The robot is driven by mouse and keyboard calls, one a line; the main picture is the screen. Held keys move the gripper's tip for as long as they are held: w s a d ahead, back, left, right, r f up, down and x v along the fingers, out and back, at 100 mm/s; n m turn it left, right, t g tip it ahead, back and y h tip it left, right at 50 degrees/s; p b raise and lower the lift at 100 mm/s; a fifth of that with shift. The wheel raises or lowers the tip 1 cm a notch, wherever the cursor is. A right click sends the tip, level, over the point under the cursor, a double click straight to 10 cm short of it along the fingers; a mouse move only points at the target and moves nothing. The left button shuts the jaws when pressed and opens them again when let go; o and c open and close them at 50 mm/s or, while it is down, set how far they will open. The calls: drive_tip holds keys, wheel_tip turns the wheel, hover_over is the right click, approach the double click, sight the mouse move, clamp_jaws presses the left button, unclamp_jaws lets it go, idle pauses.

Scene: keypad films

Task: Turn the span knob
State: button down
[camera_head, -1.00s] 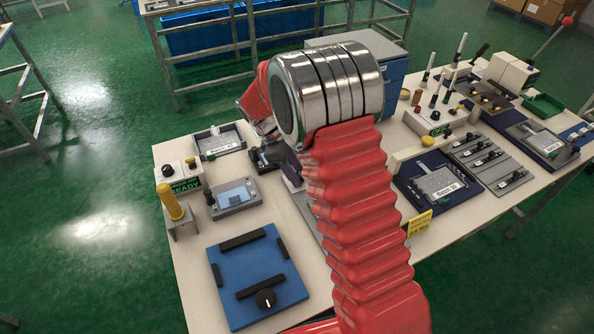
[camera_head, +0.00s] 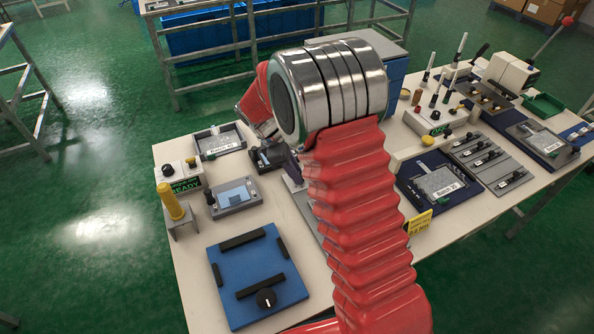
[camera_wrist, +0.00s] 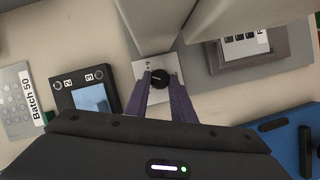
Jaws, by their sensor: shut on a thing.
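The span knob (camera_wrist: 159,78) shows in the wrist view as a small black round knob with a pale mark. It sits on a light square plate (camera_wrist: 143,68) on the bench. My gripper (camera_wrist: 160,84) reaches it from below in that view, with one purple finger on each side, shut on the knob. In the head view my red arm hides the knob, and only a bit of a purple finger (camera_head: 293,178) shows beside the arm.
Left of the knob in the wrist view stands a black device with a screen (camera_wrist: 90,97), and beyond it a "Batch 50" keypad film (camera_wrist: 16,105). A grey fixture (camera_wrist: 262,40) is close on the right. A blue board (camera_head: 228,292) lies at the bench's near left.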

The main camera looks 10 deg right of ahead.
drive_tip(key=shift+w+r+n, duration=0.1)
drive_tip(key=shift+n, duration=0.4)
drive_tip(key=c, duration=1.5)
unclamp_jaws()
drive_tip(key=v, duration=1.3)
drive_tip(key=shift+s+a+r, duration=0.2)
drive_tip(key=shift+s+r, duration=0.05)
